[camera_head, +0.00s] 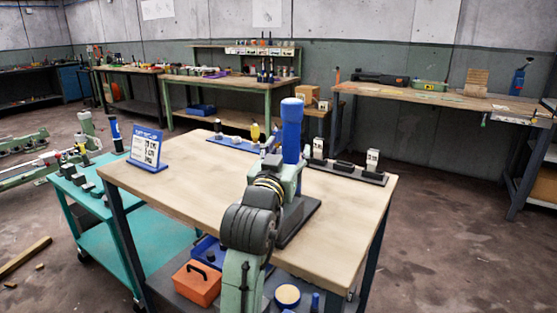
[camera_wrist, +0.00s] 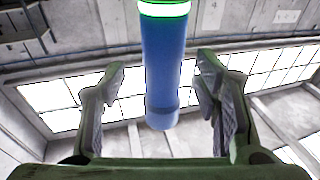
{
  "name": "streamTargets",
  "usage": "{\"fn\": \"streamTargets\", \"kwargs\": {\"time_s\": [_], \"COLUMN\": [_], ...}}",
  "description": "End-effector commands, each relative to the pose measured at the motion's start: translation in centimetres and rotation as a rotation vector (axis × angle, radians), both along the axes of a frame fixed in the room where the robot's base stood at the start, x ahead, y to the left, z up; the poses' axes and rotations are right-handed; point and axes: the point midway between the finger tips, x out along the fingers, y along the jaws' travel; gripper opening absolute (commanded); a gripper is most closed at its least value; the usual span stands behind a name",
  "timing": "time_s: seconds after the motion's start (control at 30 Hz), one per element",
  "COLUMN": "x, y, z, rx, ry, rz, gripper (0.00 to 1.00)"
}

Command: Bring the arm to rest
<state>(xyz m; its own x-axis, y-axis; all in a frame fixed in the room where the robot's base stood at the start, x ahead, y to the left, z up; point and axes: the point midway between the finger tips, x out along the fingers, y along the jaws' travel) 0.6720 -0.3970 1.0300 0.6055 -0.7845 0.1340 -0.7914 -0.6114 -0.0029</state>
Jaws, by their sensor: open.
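My gripper (camera_wrist: 161,72) is open, with its two green-grey fingers spread in the wrist view. A blue cylinder (camera_wrist: 165,60) with a glowing green band shows between the fingers, with a visible gap on each side. How far it lies from the fingers in depth I cannot tell. In the head view my arm reaches over the wooden worktable (camera_head: 190,182). A blue upright cylinder (camera_head: 292,130) stands just beyond the arm's end, by a dark base plate (camera_head: 300,220). The fingers are largely hidden by the arm there.
A blue-framed sign (camera_head: 146,150) stands at the table's left. A dark rack (camera_head: 345,172) and a blue tray (camera_head: 232,143) line the back edge. A teal cart (camera_head: 75,190) stands to the left. The table's left middle is clear.

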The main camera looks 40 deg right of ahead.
Motion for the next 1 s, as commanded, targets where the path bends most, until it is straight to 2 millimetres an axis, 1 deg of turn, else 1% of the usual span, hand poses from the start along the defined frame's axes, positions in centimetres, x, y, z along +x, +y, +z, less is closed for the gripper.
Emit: {"fn": "streamTargets", "kwargs": {"time_s": [0.03,0.1,0.2,0.33,0.43,0.57,0.7,0.77,0.87,0.97,1.0], "x": [-0.7,-1.7,-3.0,-4.3,-4.9,-5.3,-5.3,-4.9,-3.2,-0.6,0.4], "y": [1.2,2.5,4.2,5.8,6.6,7.0,7.1,7.6,10.2,15.4,18.1], "z": [-0.1,0.2,0.4,0.6,0.6,0.7,0.8,1.0,2.1,4.1,5.1], "rx": [-0.003,-0.010,-0.017,-0.024,-0.027,-0.029,-0.029,-0.036,-0.071,-0.132,-0.159], "ry": [-0.003,-0.010,-0.018,-0.026,-0.031,-0.033,-0.034,-0.038,-0.065,-0.122,-0.152], "rz": [0.004,0.004,0.008,0.008,0.009,0.008,0.008,0.022,0.091,0.219,0.281], "gripper": [0.57,0.57,0.57,0.57,0.57,0.57,0.57,0.57,0.57,0.57,0.57]}}
